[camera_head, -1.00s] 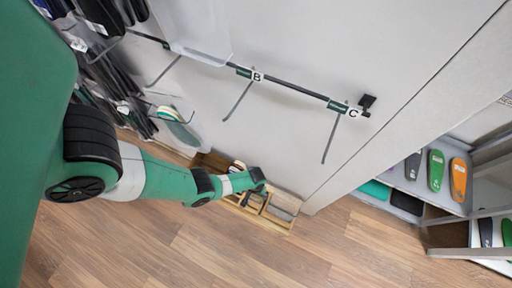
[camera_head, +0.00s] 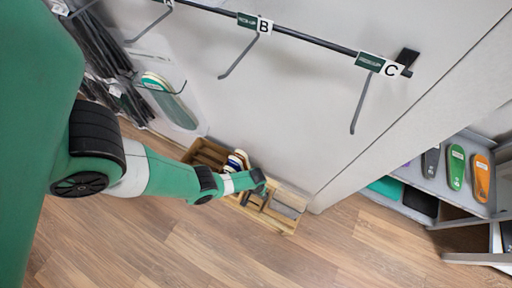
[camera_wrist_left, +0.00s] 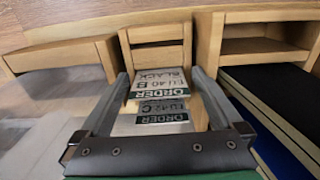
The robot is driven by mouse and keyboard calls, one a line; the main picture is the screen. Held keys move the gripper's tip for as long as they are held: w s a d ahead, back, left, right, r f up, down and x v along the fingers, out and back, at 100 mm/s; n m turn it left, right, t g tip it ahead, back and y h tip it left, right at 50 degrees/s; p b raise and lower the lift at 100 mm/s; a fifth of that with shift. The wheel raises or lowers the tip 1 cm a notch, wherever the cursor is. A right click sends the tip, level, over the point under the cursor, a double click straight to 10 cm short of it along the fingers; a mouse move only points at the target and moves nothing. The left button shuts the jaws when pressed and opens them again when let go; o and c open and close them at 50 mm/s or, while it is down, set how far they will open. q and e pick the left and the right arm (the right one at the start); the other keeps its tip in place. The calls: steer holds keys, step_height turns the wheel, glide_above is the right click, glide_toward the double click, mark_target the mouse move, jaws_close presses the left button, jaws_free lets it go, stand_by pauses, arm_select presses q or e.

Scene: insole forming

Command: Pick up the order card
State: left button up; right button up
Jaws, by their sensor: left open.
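In the left wrist view, a white order card (camera_wrist_left: 160,82) with a dark green ORDER band reads EU 40 B BLACK and lies in the middle compartment of a wooden box. A second order card (camera_wrist_left: 162,107), reading EU 42 C, shows nearer my gripper, partly overlapped. My left gripper (camera_wrist_left: 160,74) is open, one finger on each side of the cards. I cannot tell whether the fingers touch them. In the head view my left gripper (camera_head: 258,183) is over the wooden box (camera_head: 285,224), hiding the cards there. My right gripper is not in view.
The box's wooden dividers stand close around the fingers. Dark and blue slabs (camera_wrist_left: 270,105) fill the right compartment. Above the box, wall hooks labelled B (camera_head: 264,26) and C (camera_head: 391,69) hang from a rail. A shelf with coloured insoles (camera_head: 455,168) stands right. The wood floor is clear.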

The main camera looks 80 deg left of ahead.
arm_select(q)
steer(key=shift+w+r, duration=0.1)
steer(key=c, duration=1.2)
steer(key=shift+r, duration=0.15)
step_height(320, 180, up, 10)
steer(key=p, duration=1)
